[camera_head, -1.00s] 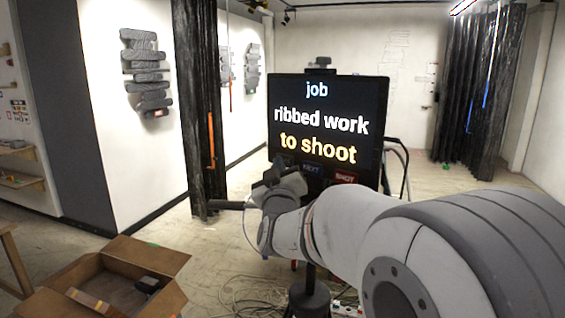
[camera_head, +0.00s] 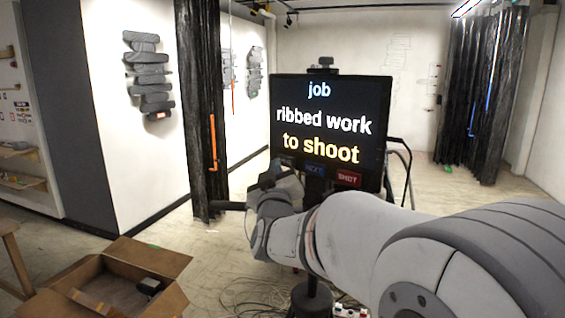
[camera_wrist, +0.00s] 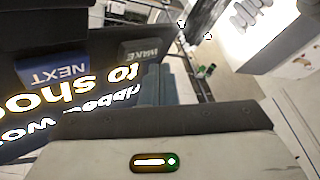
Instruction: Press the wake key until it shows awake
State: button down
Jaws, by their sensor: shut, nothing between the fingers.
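The wake key (camera_wrist: 146,48) is a dark grey block with upside-down lettering reading WAKE, on the screen's edge in the wrist view. The dark screen (camera_head: 330,110) reads "job", "ribbed work" and "to shoot". My gripper (camera_wrist: 155,78) is shut and empty; its dark teal fingers point toward the wake key and look close to it. I cannot tell whether they touch. In the head view my gripper (camera_head: 268,178) is at the screen's lower left, partly hiding the row of keys. No "awake" wording is readable.
A blue NEXT key (camera_head: 314,170) and a red SHOT key (camera_head: 348,178) sit to the right of the wake key. An open cardboard box (camera_head: 160,262) is on the floor at lower left. A black curtain (camera_head: 200,110) hangs left of the screen; cables lie below.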

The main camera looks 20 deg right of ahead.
jog(key=s+a, duration=0.1)
jog(key=a, duration=0.1)
jog(key=s+a, duration=0.1)
jog(key=a, duration=0.1)
jog(key=shift+s, duration=0.3)
dwell(0.8)
jog(key=s+a+f+n+g+y, duration=0.1)
jog(key=s+f+g+y, duration=0.25)
jog(key=f, duration=0.35)
jog(key=s+a+f+g+y, duration=0.2)
jog(key=s+f+g+y, duration=0.15)
jog(key=f, duration=0.25)
jog(key=s+d+f+m+g, duration=0.1)
jog(key=s+f+g, duration=0.2)
jog(key=s, duration=0.3)
jog(key=s+d+f+m+g+h, duration=0.1)
jog(key=s+d+f+g, duration=0.1)
jog(key=s+f+g, duration=0.2)
jog(key=s+d+f+m+g, duration=0.1)
jog(key=s+f+g, duration=0.2)
jog(key=s, duration=0.6)
jog(key=shift+s+d+f, duration=0.15)
jog(key=shift+s+f, duration=0.25)
